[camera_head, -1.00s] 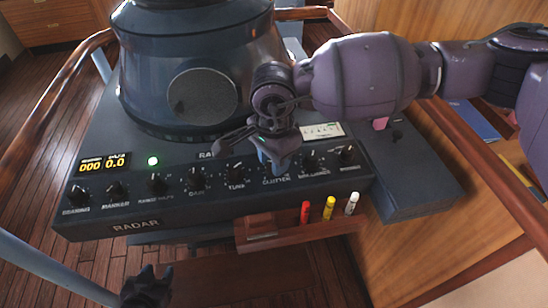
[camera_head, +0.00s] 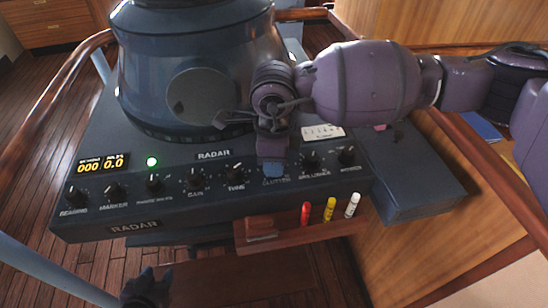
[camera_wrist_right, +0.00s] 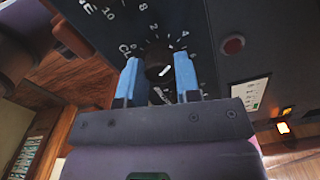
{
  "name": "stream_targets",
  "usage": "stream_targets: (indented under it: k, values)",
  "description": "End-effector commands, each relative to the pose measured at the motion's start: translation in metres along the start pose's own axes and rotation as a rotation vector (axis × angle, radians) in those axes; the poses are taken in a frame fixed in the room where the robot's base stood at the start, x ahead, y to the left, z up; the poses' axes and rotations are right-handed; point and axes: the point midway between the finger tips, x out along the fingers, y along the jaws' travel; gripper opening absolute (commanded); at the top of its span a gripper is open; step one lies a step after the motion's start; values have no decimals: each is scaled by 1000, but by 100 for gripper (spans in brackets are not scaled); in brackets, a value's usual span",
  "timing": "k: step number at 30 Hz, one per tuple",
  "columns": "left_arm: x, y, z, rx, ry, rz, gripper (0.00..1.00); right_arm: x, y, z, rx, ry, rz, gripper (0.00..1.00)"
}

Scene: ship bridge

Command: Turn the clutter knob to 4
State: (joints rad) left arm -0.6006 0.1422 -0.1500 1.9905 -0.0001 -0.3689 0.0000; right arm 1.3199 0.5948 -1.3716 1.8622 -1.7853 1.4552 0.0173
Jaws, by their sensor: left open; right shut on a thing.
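The clutter knob (camera_wrist_right: 157,70) is a small dark round knob with a white pointer mark, set in a ring of white numbers on the radar panel. It sits between the two blue fingertips of my right gripper (camera_wrist_right: 159,62), which is shut on it. In the head view the right gripper (camera_head: 273,168) comes down over the clutter spot and hides the knob. The exact number at the pointer is too small to tell. My left gripper (camera_head: 147,288) is open and empty at the bottom edge, below the console front.
The radar console (camera_head: 135,227) carries a row of knobs, including the tune knob (camera_head: 236,171) to the left and another knob (camera_head: 311,160) to the right of my right gripper. Red, yellow and white markers (camera_head: 329,209) stand in a wooden holder below. A red button (camera_wrist_right: 232,44) shows in the wrist view.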

Motion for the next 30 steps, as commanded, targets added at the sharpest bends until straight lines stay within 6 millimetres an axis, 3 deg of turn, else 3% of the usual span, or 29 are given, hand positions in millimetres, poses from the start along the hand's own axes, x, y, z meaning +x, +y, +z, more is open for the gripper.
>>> stream_targets:
  k: [20,21,24,26,30]
  values:
    - [-1,0,1,0,-2,0,43,0,0,0,59,0,-1,7]
    - [0,0,0,0,-1,0,43,0,0,0,59,0,-1,35]
    - [0,0,-1,0,1,0,43,0,0,0,59,0,-1,51]
    - [0,0,-2,0,3,0,43,0,0,0,59,0,-1,56]
    - [1,0,-2,1,4,1,43,0,0,0,59,0,0,56]
